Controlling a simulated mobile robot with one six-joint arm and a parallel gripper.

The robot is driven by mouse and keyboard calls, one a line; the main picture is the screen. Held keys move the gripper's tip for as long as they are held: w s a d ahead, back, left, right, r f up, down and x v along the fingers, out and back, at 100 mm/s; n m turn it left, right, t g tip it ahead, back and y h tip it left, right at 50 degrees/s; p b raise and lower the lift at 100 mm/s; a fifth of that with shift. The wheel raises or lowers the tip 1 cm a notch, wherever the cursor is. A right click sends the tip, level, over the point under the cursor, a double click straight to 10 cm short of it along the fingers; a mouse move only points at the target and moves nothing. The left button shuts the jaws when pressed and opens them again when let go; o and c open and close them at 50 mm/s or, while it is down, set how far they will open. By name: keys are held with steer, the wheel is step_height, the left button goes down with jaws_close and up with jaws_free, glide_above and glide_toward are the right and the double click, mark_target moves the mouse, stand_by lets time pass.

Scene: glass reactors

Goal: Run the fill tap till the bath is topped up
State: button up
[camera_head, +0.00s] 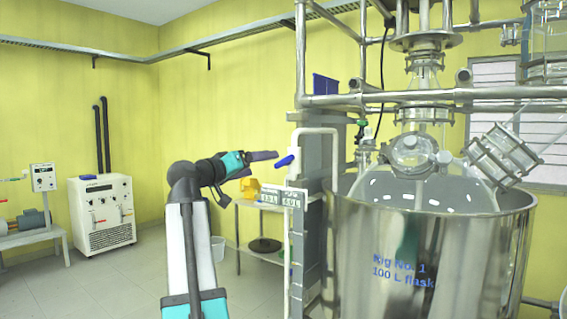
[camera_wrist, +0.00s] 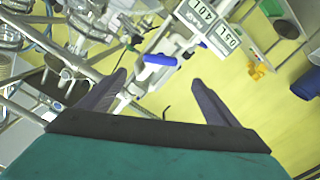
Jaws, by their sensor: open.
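The bath is a shiny steel tub (camera_head: 400,265) marked "Rig No. 1 100 L flask", with a round glass flask (camera_head: 430,190) sitting in it. The water level in it cannot be made out. A white pipe (camera_head: 335,165) bends over at the tub's left side. A blue tap lever (camera_head: 284,160) sticks out at the pipe's left end. My gripper (camera_head: 276,155) is open and empty, just left of the lever. In the wrist view the blue lever (camera_wrist: 160,60) appears ahead of and between the spread fingertips (camera_wrist: 160,79). I cannot tell whether they touch.
Two small number displays (camera_head: 281,197) stand just below the lever. Steel frame pipes (camera_head: 430,97) cross above the tub. A shelf table with a yellow object (camera_head: 250,187) stands behind my arm. A white cabinet unit (camera_head: 102,214) is at the left; floor between is clear.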

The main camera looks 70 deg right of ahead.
mark_target(281, 161)
steer(key=p+x, duration=0.2)
steer(key=x, duration=1.1)
steer(key=shift+s+d, duration=0.1)
steer(key=shift+d, duration=0.3)
steer(key=c, duration=1.1)
